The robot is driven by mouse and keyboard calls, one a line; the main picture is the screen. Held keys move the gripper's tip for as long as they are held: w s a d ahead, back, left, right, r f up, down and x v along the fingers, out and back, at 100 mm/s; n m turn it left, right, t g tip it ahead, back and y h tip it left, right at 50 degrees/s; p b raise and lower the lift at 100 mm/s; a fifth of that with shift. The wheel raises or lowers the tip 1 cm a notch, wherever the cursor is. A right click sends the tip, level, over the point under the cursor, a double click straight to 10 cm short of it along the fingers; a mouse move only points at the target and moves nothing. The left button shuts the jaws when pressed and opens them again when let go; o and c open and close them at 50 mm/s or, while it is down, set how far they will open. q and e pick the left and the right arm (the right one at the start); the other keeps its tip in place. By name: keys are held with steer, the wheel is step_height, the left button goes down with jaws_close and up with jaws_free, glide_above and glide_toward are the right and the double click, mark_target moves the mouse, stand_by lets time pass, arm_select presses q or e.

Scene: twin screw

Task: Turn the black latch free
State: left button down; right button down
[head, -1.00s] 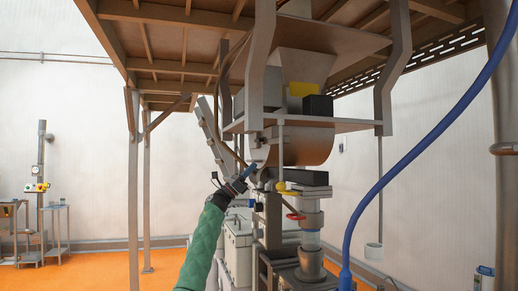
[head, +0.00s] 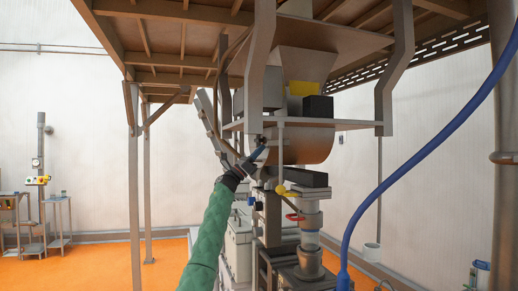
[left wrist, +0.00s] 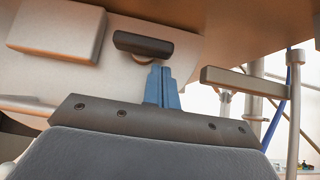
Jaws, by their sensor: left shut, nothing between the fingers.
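The black latch (left wrist: 143,44) is a short dark bar on a round pivot. It lies across the pale metal face in the left wrist view. My left gripper (left wrist: 160,70) has its blue fingers shut together, with nothing between them. Its tips are just below the latch's right half in that view; I cannot tell whether they touch it. In the head view my left gripper (head: 258,154) reaches up to the left side of the metal machine housing (head: 308,148). The latch is too small to make out surely there. My right gripper is not in view.
A light block (left wrist: 57,32) is left of the latch, and a metal bar (left wrist: 243,81) is to the right. In the head view a blue hose (head: 420,150) hangs at the right. A yellow-handled valve (head: 284,190) is below the housing.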

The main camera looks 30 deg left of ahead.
arm_select(q)
steer(key=shift+r, duration=0.15)
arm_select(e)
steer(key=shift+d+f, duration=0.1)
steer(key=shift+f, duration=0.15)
arm_select(q)
steer(key=shift+n+t+y, duration=0.3)
steer(key=shift+n+y, duration=0.1)
steer(key=shift+n, duration=0.3)
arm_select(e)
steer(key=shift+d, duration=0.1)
arm_select(q)
steer(key=shift+s+d+r+n+t+y, duration=0.1)
steer(key=shift+n+t+y, duration=0.3)
steer(key=shift+y, duration=0.2)
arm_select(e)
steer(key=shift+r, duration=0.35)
